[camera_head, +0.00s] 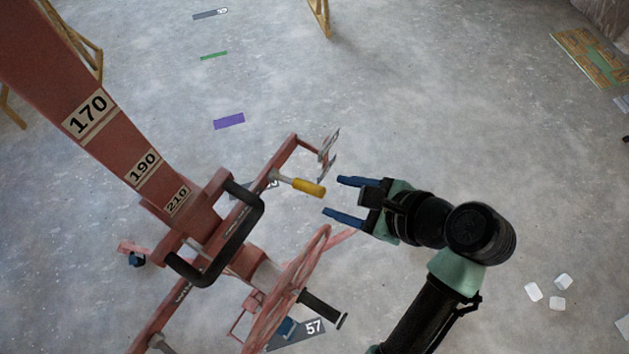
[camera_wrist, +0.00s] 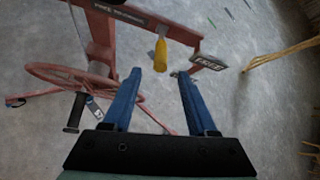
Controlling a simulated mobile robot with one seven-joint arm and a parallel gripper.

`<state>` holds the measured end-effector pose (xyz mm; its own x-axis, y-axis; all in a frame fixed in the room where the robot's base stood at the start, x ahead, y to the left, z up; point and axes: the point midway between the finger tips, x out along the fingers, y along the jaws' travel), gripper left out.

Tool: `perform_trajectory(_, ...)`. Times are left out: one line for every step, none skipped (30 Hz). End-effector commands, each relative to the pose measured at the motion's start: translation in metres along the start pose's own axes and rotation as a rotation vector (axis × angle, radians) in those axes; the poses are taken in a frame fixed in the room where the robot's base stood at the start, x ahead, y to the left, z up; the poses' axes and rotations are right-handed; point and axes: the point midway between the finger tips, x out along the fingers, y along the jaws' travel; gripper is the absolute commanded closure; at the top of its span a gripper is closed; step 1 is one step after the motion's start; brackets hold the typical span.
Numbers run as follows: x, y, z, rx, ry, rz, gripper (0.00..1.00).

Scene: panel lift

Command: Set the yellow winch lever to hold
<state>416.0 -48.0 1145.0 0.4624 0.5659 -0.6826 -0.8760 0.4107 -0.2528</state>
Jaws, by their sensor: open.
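The yellow winch lever (camera_head: 310,187) sticks out on a pale rod from the red lift frame. In the wrist view the yellow lever (camera_wrist: 161,54) shows ahead of the fingertips, roughly centred between them. My gripper (camera_head: 338,198) is open, with its blue fingers pointing left at the lever's end; a small gap seems to remain. In the wrist view my gripper (camera_wrist: 158,72) has nothing between its fingers. A small plate reading FREE (camera_wrist: 208,62) sits to the right of the lever. The head view shows small plates (camera_head: 328,155) edge-on, their text unreadable.
A red handwheel (camera_head: 283,306) with a black crank grip (camera_head: 322,308) lies just below the lever. A black U-shaped handle (camera_head: 254,215) and the red mast (camera_head: 60,75) stand to the left. Several white blocks (camera_head: 534,291) lie on the floor at right.

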Motion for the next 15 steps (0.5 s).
perform_trajectory(0.012, 0.002, 0.001, 0.001, 0.0, 0.006, 0.42)
perform_trajectory(0.018, 0.001, 0.001, 0.001, -0.001, 0.006, 0.42)
perform_trajectory(0.026, 0.001, 0.001, 0.001, -0.001, 0.006, 0.42)
perform_trajectory(0.033, 0.001, 0.001, 0.0, 0.0, 0.005, 0.42)
perform_trajectory(0.038, 0.001, 0.001, 0.0, 0.001, 0.005, 0.42)
perform_trajectory(0.046, 0.0, 0.001, 0.0, 0.0, 0.003, 0.42)
perform_trajectory(0.051, 0.001, 0.001, 0.0, 0.0, 0.004, 0.42)
perform_trajectory(0.056, 0.001, 0.001, -0.001, 0.0, 0.003, 0.42)
perform_trajectory(0.062, 0.001, 0.001, -0.001, 0.001, 0.003, 0.42)
perform_trajectory(0.066, 0.0, 0.001, -0.001, 0.001, 0.002, 0.42)
perform_trajectory(0.069, 0.0, 0.001, -0.001, 0.001, 0.002, 0.42)
perform_trajectory(0.073, 0.0, 0.001, -0.001, 0.001, 0.001, 0.42)
perform_trajectory(0.076, 0.0, 0.0, -0.002, 0.001, 0.001, 0.42)
perform_trajectory(0.078, 0.0, 0.0, -0.002, 0.001, 0.001, 0.42)
perform_trajectory(0.08, 0.0, 0.0, -0.002, 0.002, 0.0, 0.42)
